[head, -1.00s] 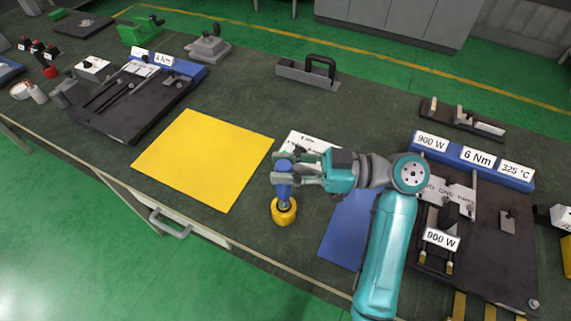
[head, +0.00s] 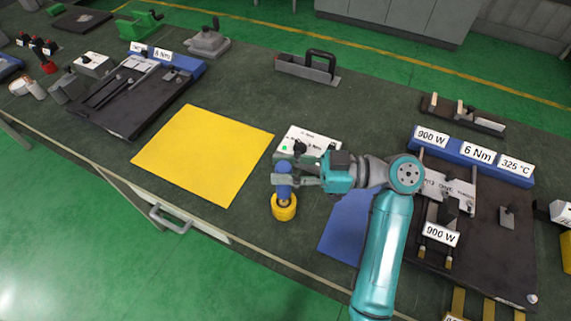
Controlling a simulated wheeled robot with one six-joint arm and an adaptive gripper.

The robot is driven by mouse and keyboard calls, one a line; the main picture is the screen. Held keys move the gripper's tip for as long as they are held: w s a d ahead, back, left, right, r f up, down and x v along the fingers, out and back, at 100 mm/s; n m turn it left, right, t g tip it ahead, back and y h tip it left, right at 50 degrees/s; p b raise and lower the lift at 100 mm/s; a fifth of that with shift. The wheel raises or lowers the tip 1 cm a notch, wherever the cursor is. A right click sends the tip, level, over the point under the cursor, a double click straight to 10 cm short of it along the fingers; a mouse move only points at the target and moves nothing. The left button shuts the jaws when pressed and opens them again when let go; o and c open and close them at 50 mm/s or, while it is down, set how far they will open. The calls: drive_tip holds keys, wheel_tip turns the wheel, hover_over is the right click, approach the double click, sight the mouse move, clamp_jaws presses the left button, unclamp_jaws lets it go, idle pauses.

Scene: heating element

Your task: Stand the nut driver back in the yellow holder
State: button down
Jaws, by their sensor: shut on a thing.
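The nut driver (head: 284,188) has a blue handle and stands about upright, its lower end at the yellow holder. The yellow holder (head: 284,207) is a short round cup on the dark green bench, left of the blue mat. My gripper (head: 285,175) reaches in from the right and is shut on the nut driver near its top. The driver's lower end is hidden by the holder's rim, and I cannot tell how deep it sits.
A yellow mat (head: 198,160) lies to the left and a blue mat (head: 343,228) to the right under my arm. A dark fixture (head: 480,245) with labels stands at the right. The bench's front edge is close.

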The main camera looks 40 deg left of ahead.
drive_tip(key=shift+s+f, duration=0.1)
drive_tip(key=shift+f, duration=0.55)
drive_tip(key=c, duration=0.7)
unclamp_jaws()
drive_tip(key=shift+f, duration=0.1)
